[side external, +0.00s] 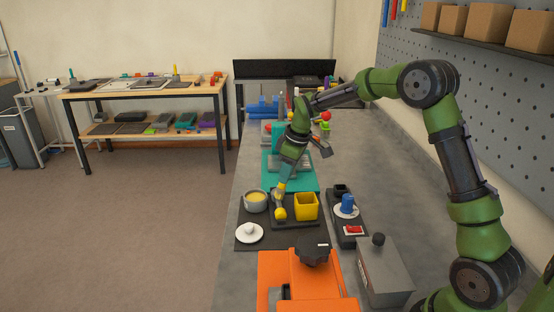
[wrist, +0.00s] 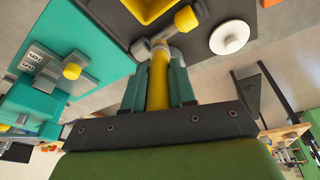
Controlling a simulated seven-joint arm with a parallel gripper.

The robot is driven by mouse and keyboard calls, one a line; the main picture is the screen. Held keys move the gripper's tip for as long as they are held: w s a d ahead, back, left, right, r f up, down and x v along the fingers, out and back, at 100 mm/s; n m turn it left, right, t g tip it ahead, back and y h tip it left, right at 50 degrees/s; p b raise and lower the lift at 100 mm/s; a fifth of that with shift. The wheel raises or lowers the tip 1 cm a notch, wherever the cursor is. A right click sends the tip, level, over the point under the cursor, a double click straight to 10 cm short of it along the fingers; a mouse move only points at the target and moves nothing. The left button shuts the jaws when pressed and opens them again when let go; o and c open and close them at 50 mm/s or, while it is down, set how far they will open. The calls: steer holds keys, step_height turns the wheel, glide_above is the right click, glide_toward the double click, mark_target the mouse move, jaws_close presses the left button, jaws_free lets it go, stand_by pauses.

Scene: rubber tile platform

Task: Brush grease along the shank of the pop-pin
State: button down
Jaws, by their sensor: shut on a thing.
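My gripper (side external: 281,181) has teal fingers shut on a yellow handle (wrist: 159,80), which I take to be the brush. A grey bowl of yellow grease (side external: 255,200) stands left of the knob.
A yellow open box (side external: 307,207) stands right of the knob. A white lid (side external: 249,233) lies in front of the bowl. A teal fixture (wrist: 62,68) with another yellow knob is behind. An orange fixture (side external: 287,268) is in front, a grey box (side external: 385,272) to the right.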

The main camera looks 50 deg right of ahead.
steer(key=shift+f, duration=0.55)
stand_by(1.1)
steer(key=shift+s+a, duration=0.7)
steer(key=shift+s, duration=0.15)
steer(key=shift+w+d, duration=0.1)
steer(key=shift+w, duration=0.05)
steer(key=shift+w+d, duration=0.6)
steer(key=shift+w, duration=0.1)
steer(key=shift+s+a, duration=0.1)
steer(key=shift+s+a, duration=0.65)
steer(key=shift+s, duration=0.1)
